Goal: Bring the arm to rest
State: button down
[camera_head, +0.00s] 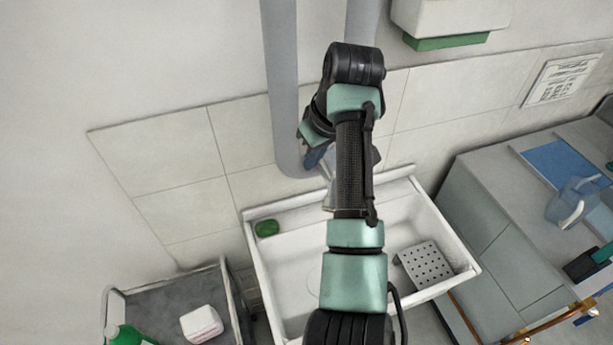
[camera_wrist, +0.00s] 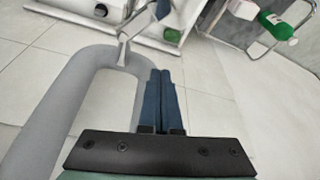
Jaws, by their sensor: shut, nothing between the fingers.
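My arm reaches up over the sink in the head view, bent at its far end. My gripper (camera_head: 315,158) is partly hidden there behind the arm, with a bit of blue finger showing near the lower bend of the grey pipe. In the wrist view my gripper (camera_wrist: 162,76) has its two blue fingers side by side, shut and empty. The fingers lie close to the grey pipe loop (camera_wrist: 60,95) in that view; I cannot tell the exact gap.
A white sink (camera_head: 290,290) holds a green piece (camera_head: 267,228) and a perforated plate (camera_head: 425,264). The grey pipe (camera_head: 284,90) runs down the wall. A cart (camera_head: 160,293) stands lower left, a counter (camera_head: 505,165) right. A dispenser (camera_head: 450,15) hangs upper right.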

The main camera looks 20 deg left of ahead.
jog(key=w+d+r+m+t+y, duration=0.1)
jog(key=w+r+m+t, duration=0.2)
jog(key=r, duration=0.5)
jog(key=w+d+r+t+y, duration=0.1)
jog(key=w+d+r+t, duration=0.15)
jog(key=r+t, duration=0.45)
jog(key=s+d+r+m+t+b, duration=0.1)
jog(key=d+r+t, duration=0.1)
jog(key=r, duration=0.4)
jog(key=s+d+r+m+t, duration=0.1)
jog(key=d+r+m+t, duration=0.15)
jog(key=r, duration=0.35)
jog(key=s+d+r+m+t+h, duration=0.2)
jog(key=s+d+r+t, duration=0.3)
jog(key=s+r, duration=0.3)
jog(key=s+d+r+m+t+h, duration=0.3)
jog(key=s+d+r+t, duration=0.2)
jog(key=s+r, duration=0.4)
jog(key=shift+s+d+r+t, duration=0.3)
jog(key=shift+s+t, duration=0.15)
jog(key=shift+s, duration=0.55)
jog(key=c, duration=1.5)
grip_release()
jog(key=shift+c, duration=0.2)
